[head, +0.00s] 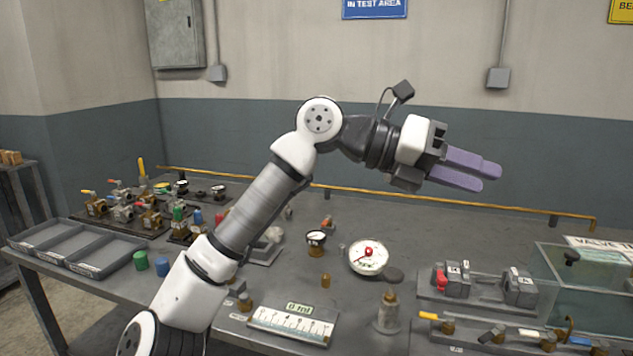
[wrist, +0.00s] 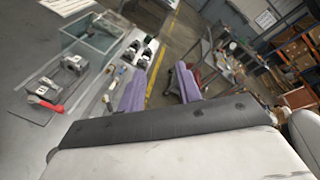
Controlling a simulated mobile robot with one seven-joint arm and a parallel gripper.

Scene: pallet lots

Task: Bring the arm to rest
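My gripper (head: 488,175) is raised above the back of the table and points right, held well clear of everything below. Its two purple fingers are apart with nothing between them. In the wrist view the fingers (wrist: 161,72) also show a clear gap, with the floor visible through it. My arm is bent, rising from the lower left to a high elbow joint, then reaching right to the gripper.
The grey table (head: 350,212) carries a white-faced gauge (head: 368,257), valves, a labelled plate (head: 292,324) and grey trays (head: 80,245). A glass tank (head: 590,285) stands at the right. A yellow rail (head: 400,194) runs along the back edge. Space around my gripper is free.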

